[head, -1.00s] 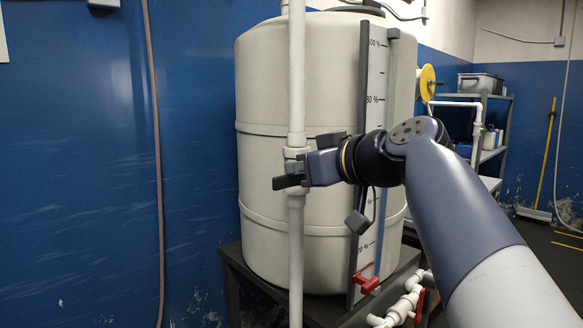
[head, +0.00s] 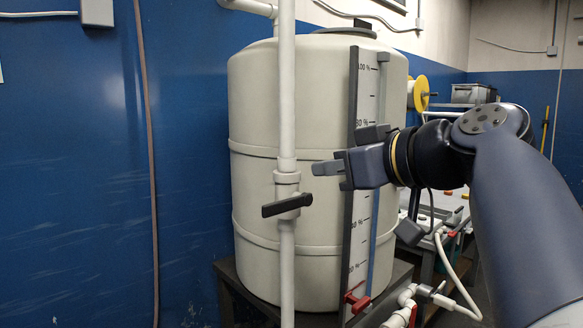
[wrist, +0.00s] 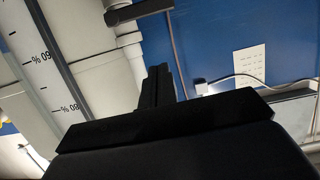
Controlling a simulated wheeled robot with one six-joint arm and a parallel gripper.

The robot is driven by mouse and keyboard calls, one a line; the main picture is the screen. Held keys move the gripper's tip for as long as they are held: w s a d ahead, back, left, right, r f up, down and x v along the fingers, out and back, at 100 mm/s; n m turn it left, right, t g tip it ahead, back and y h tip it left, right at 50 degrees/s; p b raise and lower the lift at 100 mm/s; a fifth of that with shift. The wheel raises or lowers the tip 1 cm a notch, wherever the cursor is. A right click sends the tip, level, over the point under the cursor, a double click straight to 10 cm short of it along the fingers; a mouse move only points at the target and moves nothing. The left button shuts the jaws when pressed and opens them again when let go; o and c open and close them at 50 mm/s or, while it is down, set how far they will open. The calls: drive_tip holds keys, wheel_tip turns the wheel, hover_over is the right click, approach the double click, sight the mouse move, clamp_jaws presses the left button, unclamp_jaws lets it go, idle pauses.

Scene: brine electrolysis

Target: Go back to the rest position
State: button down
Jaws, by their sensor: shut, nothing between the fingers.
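My gripper (head: 328,168) is in front of the tank in the head view, to the right of the white vertical pipe (head: 287,100). Its fingers are shut together with nothing between them, and they point left. The wrist view shows the closed fingers (wrist: 157,88) from behind. A black valve handle (head: 287,205) on the pipe is tilted slightly up to the right. It sits below and left of the fingertips, apart from them. A dark handle (wrist: 140,10) also shows at the top of the wrist view.
The large white tank (head: 270,115) with a percent level scale (head: 362,215) stands behind my gripper on a dark stand (head: 243,290). White piping and a bench lie right.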

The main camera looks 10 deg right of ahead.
drive_tip(key=shift+s+d+r, duration=0.15)
drive_tip(key=shift+s+d, duration=0.15)
drive_tip(key=shift+s, duration=0.15)
drive_tip(key=shift+w+a, duration=0.1)
drive_tip(key=w+a+f+b, duration=0.3)
drive_tip(key=w+a+f, duration=0.2)
drive_tip(key=w+f, duration=0.1)
drive_tip(key=shift+w+a+f+b, duration=0.15)
drive_tip(key=shift+w+f+b, duration=0.2)
drive_tip(key=shift+w, duration=0.55)
drive_tip(key=shift+r, duration=0.2)
